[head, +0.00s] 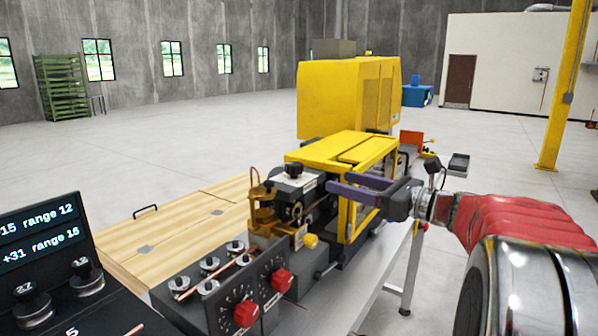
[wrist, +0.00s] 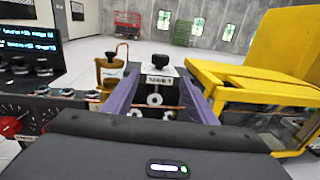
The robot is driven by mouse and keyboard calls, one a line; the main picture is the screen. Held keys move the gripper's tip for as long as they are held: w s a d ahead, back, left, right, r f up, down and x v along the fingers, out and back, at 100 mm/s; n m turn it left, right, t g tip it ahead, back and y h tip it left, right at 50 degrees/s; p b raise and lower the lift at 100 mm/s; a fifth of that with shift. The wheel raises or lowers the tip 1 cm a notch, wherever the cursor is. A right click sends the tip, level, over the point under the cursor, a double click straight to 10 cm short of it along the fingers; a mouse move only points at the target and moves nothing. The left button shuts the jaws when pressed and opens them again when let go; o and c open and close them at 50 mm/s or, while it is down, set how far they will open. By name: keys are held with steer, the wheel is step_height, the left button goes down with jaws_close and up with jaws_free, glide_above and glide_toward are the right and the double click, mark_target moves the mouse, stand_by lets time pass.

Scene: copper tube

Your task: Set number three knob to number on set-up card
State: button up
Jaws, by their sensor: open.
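My gripper (head: 338,186) has two purple fingers, spread apart and empty. It is above the right side of the machine's front block. In the wrist view, a black knob (wrist: 162,62) on a pale block lies beyond and between the fingers, apart from them; it also shows in the head view (head: 292,169). Two red knobs (head: 281,281) sit on the front panel.
The yellow machine housing (head: 345,97) and yellow guard frame (head: 352,148) stand close to my gripper. A wooden bench top (head: 165,228) is at the left. A copper tube (head: 215,276) lies among rollers on the front panel. Open floor lies beyond.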

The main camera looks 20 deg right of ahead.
mark_target(296, 172)
steer(key=x, duration=1.3)
steer(key=shift+w+a, duration=0.15)
steer(key=shift+w, duration=0.2)
steer(key=shift+c, duration=0.2)
steer(key=shift+r, duration=0.1)
steer(key=c, duration=1)
steer(key=shift+a+m+t+h, duration=0.1)
steer(key=shift+m+t+h, duration=0.2)
steer(key=shift+h, duration=0.1)
steer(key=shift+s+a+m+t+h, duration=0.15)
steer(key=shift+m+t+h, duration=0.35)
steer(key=shift+m+h, duration=0.85)
steer(key=shift+a+m+h, duration=0.15)
steer(key=shift+m+h, duration=0.3)
steer(key=shift+h, duration=0.9)
steer(key=shift+a+m+h, duration=0.2)
steer(key=shift+m+h, duration=1.4)
steer(key=shift+h, duration=0.9)
